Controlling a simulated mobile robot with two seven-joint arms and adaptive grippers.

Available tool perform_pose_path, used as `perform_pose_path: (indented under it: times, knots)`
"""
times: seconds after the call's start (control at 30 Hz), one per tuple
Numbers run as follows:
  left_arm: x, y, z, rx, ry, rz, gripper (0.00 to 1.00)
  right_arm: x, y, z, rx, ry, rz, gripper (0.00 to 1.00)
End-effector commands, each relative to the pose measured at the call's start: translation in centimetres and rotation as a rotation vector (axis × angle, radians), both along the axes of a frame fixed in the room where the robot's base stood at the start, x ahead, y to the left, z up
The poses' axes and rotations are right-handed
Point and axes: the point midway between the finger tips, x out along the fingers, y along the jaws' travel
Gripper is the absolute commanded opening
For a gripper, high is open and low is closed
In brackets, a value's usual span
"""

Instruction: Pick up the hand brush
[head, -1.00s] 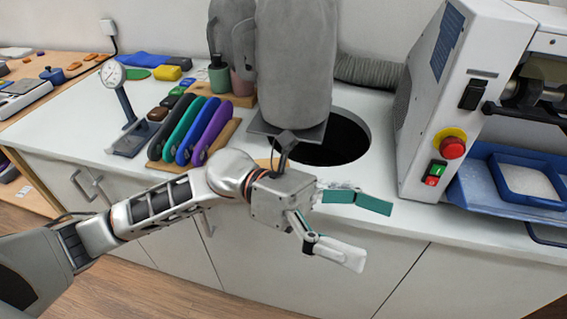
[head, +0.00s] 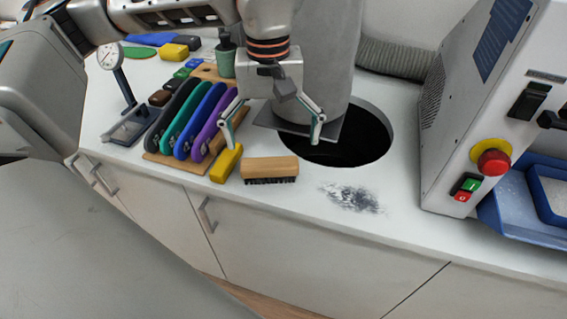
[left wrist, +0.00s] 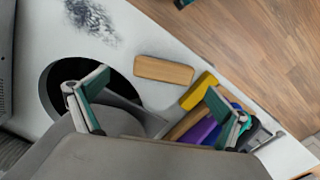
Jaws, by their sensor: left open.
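The hand brush (head: 270,168) has a light wooden back and dark bristles facing down. It lies on the white counter near the front edge, just right of a yellow block (head: 226,163). In the left wrist view the brush (left wrist: 163,70) shows its bare wooden back, ahead of and between the fingers. My left gripper (head: 274,128) is open and empty, pointing down above and behind the brush, with its fingers apart to either side. The left gripper (left wrist: 160,115) also shows in the left wrist view, not touching the brush. My right gripper is not in view.
A rack of coloured insole-shaped pieces (head: 190,120) stands left of the brush. A round dark hole (head: 350,148) lies behind it to the right. A dark powder smudge (head: 352,197) is on the counter. A machine with a red button (head: 493,160) stands at right.

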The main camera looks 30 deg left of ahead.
Motion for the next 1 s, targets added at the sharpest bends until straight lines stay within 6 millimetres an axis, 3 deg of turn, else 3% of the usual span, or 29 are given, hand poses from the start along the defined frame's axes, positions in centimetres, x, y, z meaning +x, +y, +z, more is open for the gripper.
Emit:
perform_pose_path:
  times: [0.1,0.47,0.8,1.0]
  knots:
    - [0.2,0.9,0.1,0.025,-0.014,0.002,1.0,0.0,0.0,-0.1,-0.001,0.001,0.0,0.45]
    - [0.1,1.0,-3.0,0.025,-0.013,0.001,1.0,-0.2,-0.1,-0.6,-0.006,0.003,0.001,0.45]
    - [-0.2,1.3,-7.4,0.024,-0.011,0.001,1.0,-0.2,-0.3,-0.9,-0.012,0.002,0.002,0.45]
    - [-0.1,1.3,-7.4,0.023,-0.015,0.001,1.0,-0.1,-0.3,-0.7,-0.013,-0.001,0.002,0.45]
